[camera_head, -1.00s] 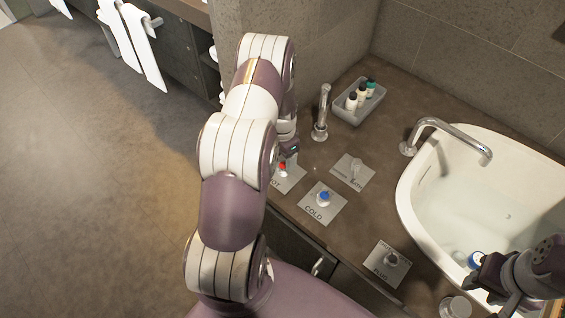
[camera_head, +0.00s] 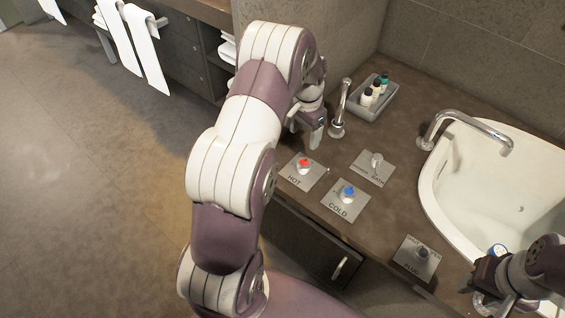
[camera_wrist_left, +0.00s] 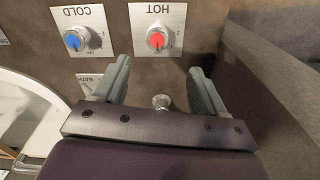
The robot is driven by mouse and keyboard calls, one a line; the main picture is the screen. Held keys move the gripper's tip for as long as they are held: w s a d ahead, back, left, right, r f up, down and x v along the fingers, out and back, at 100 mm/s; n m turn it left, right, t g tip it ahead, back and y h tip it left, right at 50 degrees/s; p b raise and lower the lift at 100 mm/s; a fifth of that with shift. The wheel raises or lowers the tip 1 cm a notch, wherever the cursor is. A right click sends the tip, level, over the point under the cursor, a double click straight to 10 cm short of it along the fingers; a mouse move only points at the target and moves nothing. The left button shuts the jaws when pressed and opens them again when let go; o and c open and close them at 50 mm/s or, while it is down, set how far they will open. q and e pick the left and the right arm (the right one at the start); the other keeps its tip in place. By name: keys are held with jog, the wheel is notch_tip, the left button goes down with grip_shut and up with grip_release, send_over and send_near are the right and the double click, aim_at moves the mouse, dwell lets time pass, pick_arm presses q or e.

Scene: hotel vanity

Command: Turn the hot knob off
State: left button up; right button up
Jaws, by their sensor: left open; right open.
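The hot knob (camera_head: 304,166) has a red cap and sits on a square plate marked HOT on the brown counter. It also shows in the left wrist view (camera_wrist_left: 156,40), upside down and beyond the fingertips. My left gripper (camera_head: 308,134) is above the counter, behind the hot knob and apart from it. In the left wrist view its two fingers (camera_wrist_left: 160,78) are spread with nothing between them but counter and a small metal fitting. My right gripper (camera_head: 472,288) is at the lower right by the sink, partly cut off, and away from the hot knob.
The blue cold knob (camera_head: 348,194) is right of the hot knob. A bath control (camera_head: 375,162) and plug control (camera_head: 421,254) are nearby. A metal spout (camera_head: 341,108) stands close to my left gripper. A tray of bottles (camera_head: 373,98) is behind it, and the sink (camera_head: 470,180) is right.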

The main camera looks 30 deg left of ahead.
pick_arm(q)
jog(key=f, duration=0.1)
send_over(305, 162)
notch_tip(305, 162, down, 6)
jog(key=shift+w+d+f+b, duration=0.15)
jog(key=shift+f+b, duration=0.1)
jog(key=shift+b, duration=0.15)
jog(key=f, duration=0.4)
jog(key=shift+s+a+f+b, duration=0.15)
jog(key=shift+s+a+b, duration=0.1)
jog(key=shift+a+b, duration=0.1)
jog(key=shift+w+d+f, duration=0.1)
jog(key=shift+d+f, duration=0.05)
jog(key=shift+f, duration=0.25)
pick_arm(e)
notch_tip(305, 162, down, 3)
jog(key=shift+w+r, duration=0.1)
jog(key=shift+r, duration=0.05)
